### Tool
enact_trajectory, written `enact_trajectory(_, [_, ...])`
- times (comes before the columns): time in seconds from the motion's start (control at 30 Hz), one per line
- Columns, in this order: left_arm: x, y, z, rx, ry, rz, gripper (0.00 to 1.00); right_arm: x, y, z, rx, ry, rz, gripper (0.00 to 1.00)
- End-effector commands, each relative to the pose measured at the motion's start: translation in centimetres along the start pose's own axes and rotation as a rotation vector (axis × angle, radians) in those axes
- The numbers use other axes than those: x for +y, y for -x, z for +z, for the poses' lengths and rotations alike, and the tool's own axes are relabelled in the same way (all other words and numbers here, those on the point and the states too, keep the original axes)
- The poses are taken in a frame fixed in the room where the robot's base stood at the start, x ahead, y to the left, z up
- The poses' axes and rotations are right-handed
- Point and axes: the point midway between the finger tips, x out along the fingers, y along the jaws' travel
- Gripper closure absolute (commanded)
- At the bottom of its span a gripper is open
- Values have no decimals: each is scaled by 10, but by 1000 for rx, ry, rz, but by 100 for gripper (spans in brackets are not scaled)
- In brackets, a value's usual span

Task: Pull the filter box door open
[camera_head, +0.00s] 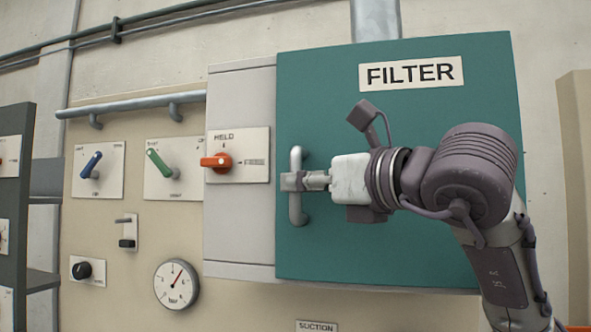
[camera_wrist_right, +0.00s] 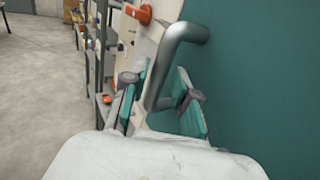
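The filter box door (camera_head: 400,115) is a teal panel with a FILTER label. It looks flush with the grey strip to its left. Its metal bar handle (camera_head: 296,213) stands upright near the door's left edge. My right gripper (camera_head: 291,181) is at the middle of the handle in the head view. In the right wrist view, the handle (camera_wrist_right: 184,33) passes between the gripper's two teal-padded fingers (camera_wrist_right: 165,100). The fingers are apart, with gaps beside the bar, so the gripper is open around it. My left gripper is out of view.
An orange lever (camera_head: 214,162) on a HELD/FREE plate sits just left of the door, its grip pointing left. Blue (camera_head: 91,165) and green (camera_head: 160,163) levers, a pressure gauge (camera_head: 176,284) and a horizontal rail (camera_head: 135,106) are farther left.

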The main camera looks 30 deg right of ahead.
Motion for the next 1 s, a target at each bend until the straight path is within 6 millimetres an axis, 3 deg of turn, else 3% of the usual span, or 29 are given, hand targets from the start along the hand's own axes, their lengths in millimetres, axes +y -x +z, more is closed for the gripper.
enact_trajectory(0.2, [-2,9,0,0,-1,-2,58,0,-19,1,1,-1,1,71])
enact_trajectory(0.5, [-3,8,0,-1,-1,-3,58,0,-22,0,-1,0,1,71])
enact_trajectory(0.7, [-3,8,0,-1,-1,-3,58,0,-21,0,-1,-1,1,100])
enact_trajectory(1.0, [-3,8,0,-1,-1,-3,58,0,-21,0,-1,-1,1,100])
